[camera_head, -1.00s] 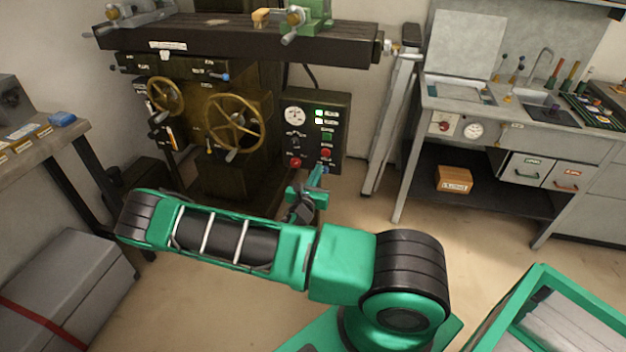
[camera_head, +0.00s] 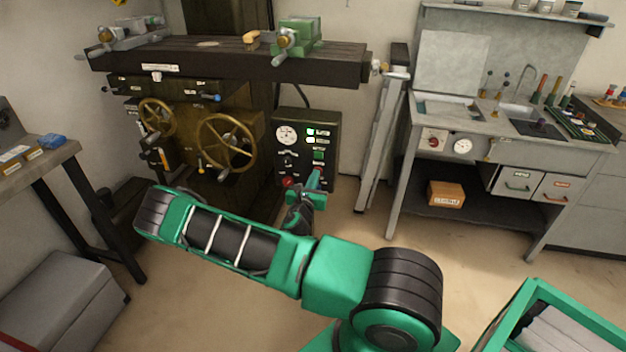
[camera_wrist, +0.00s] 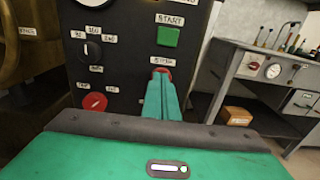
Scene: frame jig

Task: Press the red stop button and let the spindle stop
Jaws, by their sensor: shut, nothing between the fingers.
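The machine's dark control panel (camera_head: 294,152) carries a dial, indicator lights and buttons. In the wrist view the red stop button (camera_wrist: 164,70) sits under its label and below the green start button (camera_wrist: 168,37). My gripper (camera_wrist: 162,78) is shut and empty, its fingertips pointing up at the stop button and covering its lower part. I cannot tell whether they touch or press it. In the head view my gripper (camera_head: 316,176) is in front of the panel's lower right and hides the stop button. Two indicator lights (camera_head: 310,135) are lit. The spindle is not in view.
A red rotary knob (camera_wrist: 95,102) and a black selector (camera_wrist: 92,51) lie left of my fingers. Handwheels (camera_head: 226,142) stand left of the panel and the machine table (camera_head: 220,62) above it. A sink bench (camera_head: 440,125) stands to the right.

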